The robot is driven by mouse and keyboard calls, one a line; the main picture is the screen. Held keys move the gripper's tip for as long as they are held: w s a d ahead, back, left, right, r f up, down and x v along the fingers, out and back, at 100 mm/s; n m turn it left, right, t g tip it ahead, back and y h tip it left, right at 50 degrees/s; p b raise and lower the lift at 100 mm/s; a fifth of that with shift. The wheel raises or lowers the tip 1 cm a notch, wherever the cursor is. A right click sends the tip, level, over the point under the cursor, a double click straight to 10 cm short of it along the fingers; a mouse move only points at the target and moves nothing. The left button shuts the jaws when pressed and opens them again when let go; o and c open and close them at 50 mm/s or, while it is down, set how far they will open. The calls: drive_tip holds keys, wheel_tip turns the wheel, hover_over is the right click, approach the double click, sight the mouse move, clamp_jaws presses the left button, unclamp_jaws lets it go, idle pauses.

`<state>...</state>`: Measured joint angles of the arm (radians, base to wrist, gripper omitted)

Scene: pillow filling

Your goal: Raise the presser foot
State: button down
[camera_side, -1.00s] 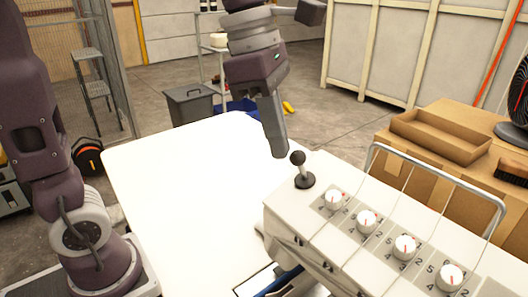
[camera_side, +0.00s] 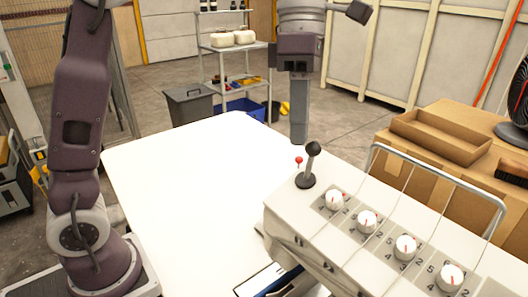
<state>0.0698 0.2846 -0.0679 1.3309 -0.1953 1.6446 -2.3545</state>
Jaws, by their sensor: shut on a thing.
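A black lever with a round knob (camera_side: 313,148) stands on the far left end of the white machine (camera_side: 345,262), leaning right. My gripper (camera_side: 299,141) points down from above, its fingertips close behind and left of the knob. The jaws are shut on the lever, though their grip is hard to see from this angle. A small red ball on a thin stem (camera_side: 298,160) shows just left of the lever. The presser foot cannot be made out.
Several white dials (camera_side: 405,247) and a wire thread stand (camera_side: 440,175) are to the right of the lever. The white tabletop (camera_side: 190,190) to the left is clear. A cardboard box (camera_side: 440,136) and a brush (camera_side: 515,170) lie behind at right.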

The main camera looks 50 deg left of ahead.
drive_tip(key=shift+w+d+r, duration=0.1)
drive_tip(key=shift+w+d, duration=0.05)
idle(0.3)
drive_tip(key=shift+r, duration=0.7)
